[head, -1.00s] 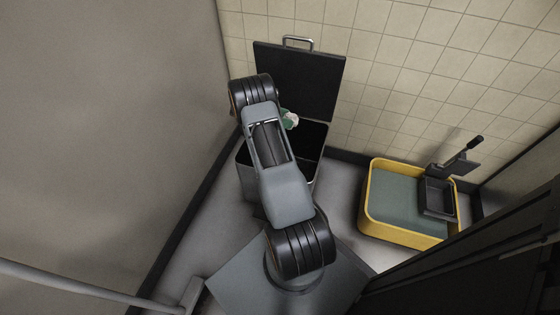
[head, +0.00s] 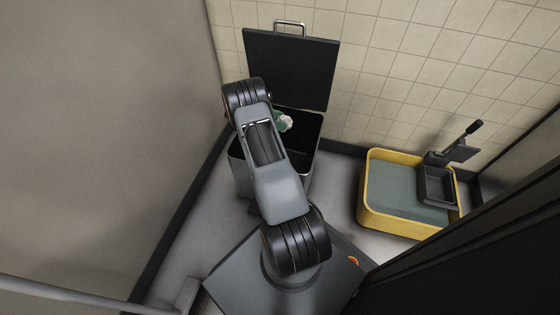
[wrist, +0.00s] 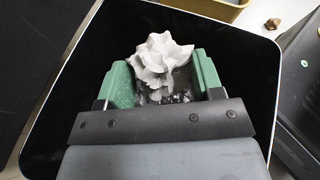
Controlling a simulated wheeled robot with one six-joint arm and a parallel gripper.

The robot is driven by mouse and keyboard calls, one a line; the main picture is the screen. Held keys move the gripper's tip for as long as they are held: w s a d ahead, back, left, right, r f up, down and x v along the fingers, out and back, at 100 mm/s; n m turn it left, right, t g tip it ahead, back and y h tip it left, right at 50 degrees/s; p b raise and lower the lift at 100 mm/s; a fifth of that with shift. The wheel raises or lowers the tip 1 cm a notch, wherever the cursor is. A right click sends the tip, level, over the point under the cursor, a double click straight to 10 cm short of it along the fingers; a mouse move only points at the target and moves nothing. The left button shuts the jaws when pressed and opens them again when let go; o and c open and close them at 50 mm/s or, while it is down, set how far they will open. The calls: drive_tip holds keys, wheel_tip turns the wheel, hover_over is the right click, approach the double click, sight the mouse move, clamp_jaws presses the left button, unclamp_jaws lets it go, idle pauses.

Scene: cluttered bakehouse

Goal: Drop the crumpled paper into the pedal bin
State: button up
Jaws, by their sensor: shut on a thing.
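The crumpled paper (wrist: 162,58) is a pale grey-white wad held between the green fingers of my gripper (wrist: 163,82) in the wrist view. In the head view my gripper (head: 283,122) and a bit of the paper (head: 287,121) show past my arm, over the bin opening. The pedal bin (head: 309,150) is a metal box with a dark interior. Its black lid (head: 290,68) stands open against the tiled wall. In the wrist view the bin's pale rim (wrist: 276,75) frames the dark opening around my gripper. My arm hides part of the bin.
A wall is close on the left. A small brown lump (wrist: 280,24) shows in the wrist view.

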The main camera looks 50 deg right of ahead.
drive_tip(key=o, duration=1)
drive_tip(key=shift+c, duration=0.2)
drive_tip(key=p+v, duration=0.3)
drive_tip(key=v, duration=1)
drive_tip(key=shift+w+a+r+p, duration=0.2)
drive_tip(key=shift+w+p, duration=0.05)
drive_tip(key=shift+p, duration=0.05)
